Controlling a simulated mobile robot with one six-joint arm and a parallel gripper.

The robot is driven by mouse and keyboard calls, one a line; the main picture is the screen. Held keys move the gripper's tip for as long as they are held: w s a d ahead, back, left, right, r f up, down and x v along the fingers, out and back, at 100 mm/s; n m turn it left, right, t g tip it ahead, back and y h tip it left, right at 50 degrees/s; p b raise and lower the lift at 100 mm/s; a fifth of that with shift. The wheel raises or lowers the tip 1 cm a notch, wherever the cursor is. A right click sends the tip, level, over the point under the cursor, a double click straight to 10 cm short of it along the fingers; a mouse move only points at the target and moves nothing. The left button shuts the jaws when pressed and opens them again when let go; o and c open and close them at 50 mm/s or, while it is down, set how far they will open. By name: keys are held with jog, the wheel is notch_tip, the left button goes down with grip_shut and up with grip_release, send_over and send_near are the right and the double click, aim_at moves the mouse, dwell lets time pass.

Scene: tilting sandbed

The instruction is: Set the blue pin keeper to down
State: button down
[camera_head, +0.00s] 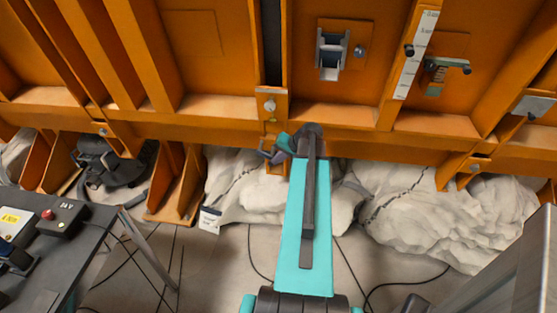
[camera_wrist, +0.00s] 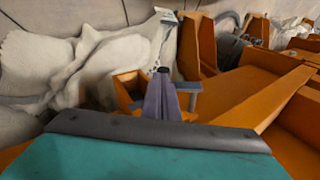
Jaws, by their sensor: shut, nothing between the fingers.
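My gripper (camera_wrist: 162,74) shows in the wrist view as two purple-grey fingers with their tips together, nothing between them. In the head view my gripper (camera_head: 268,149) is small and partly hidden at the end of my teal arm, at the lower edge of the orange frame. A small blue-grey bar (camera_wrist: 189,88) lies right beside the fingers in the wrist view. It may be part of the blue pin keeper, but my fingers hide some of it. I cannot tell whether they touch, or which way the keeper is set.
The orange frame (camera_head: 340,130) fills the top of the head view, with a grey plate and pin (camera_head: 269,105) above my gripper. White rocks (camera_head: 425,220) lie below it. A dark table (camera_head: 60,245) with a control box stands at the left. Cables cross the floor.

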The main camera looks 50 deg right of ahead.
jog(key=shift+f, duration=0.1)
dwell(0.3)
jog(key=d+v, duration=0.1)
jog(key=v, duration=1.2)
jog(key=shift+s+d, duration=0.35)
jog(key=shift+s, duration=0.1)
dwell(0.5)
